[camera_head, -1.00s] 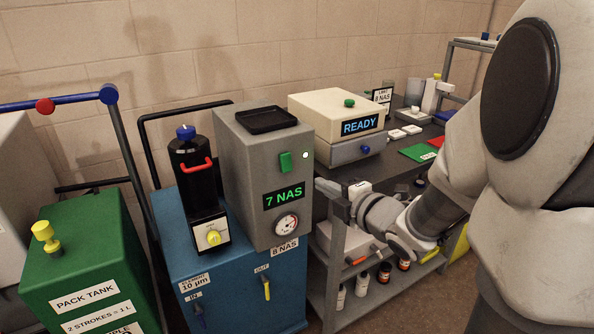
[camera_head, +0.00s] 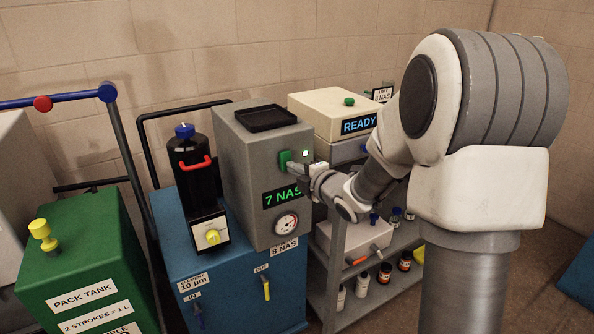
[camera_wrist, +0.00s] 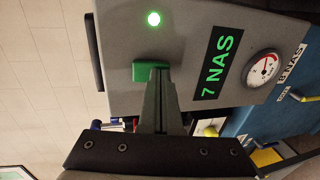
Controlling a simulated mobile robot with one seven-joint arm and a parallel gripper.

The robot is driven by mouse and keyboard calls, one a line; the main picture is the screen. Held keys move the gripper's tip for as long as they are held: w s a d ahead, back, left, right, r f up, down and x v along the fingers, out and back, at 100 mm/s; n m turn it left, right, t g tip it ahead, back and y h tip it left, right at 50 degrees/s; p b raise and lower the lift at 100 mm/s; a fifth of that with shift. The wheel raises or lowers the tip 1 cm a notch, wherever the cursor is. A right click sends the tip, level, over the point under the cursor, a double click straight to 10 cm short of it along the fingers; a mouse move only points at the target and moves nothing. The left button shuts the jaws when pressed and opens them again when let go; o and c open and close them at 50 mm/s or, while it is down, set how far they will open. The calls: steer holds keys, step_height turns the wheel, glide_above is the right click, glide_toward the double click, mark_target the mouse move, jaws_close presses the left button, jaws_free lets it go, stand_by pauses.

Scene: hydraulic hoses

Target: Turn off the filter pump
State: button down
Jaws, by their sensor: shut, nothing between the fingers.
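The filter pump unit is a grey box (camera_head: 243,165) on a blue base, with a "7 NAS" display (camera_head: 282,194) and a round gauge (camera_head: 286,223) on its front. A green switch (camera_head: 284,158) sits above the display, and a lit green lamp (camera_head: 305,153) is beside it. My gripper (camera_head: 293,169) is shut and empty, with its tips at the switch. In the wrist view the closed fingers (camera_wrist: 159,73) overlap part of the green switch (camera_wrist: 141,71); I cannot tell whether they touch it. The lamp (camera_wrist: 153,18) glows green there.
A black filter housing (camera_head: 195,170) with a yellow knob (camera_head: 213,237) stands left of the grey box. A green pack tank (camera_head: 80,265) is at the far left. A shelf cart with bottles and a "READY" instrument (camera_head: 335,112) stand close on the right.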

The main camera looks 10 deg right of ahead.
steer(key=b, duration=0.2)
steer(key=f+t+b, duration=0.1)
steer(key=b, duration=0.2)
steer(key=shift+w+a, duration=0.1)
steer(key=shift+w, duration=0.1)
steer(key=shift+w+b, duration=0.1)
steer(key=shift+b, duration=1.05)
steer(key=b, duration=0.3)
steer(key=shift+a+f, duration=0.1)
steer(key=shift+f, duration=0.15)
steer(key=shift+r, duration=0.25)
steer(key=shift+f, duration=0.25)
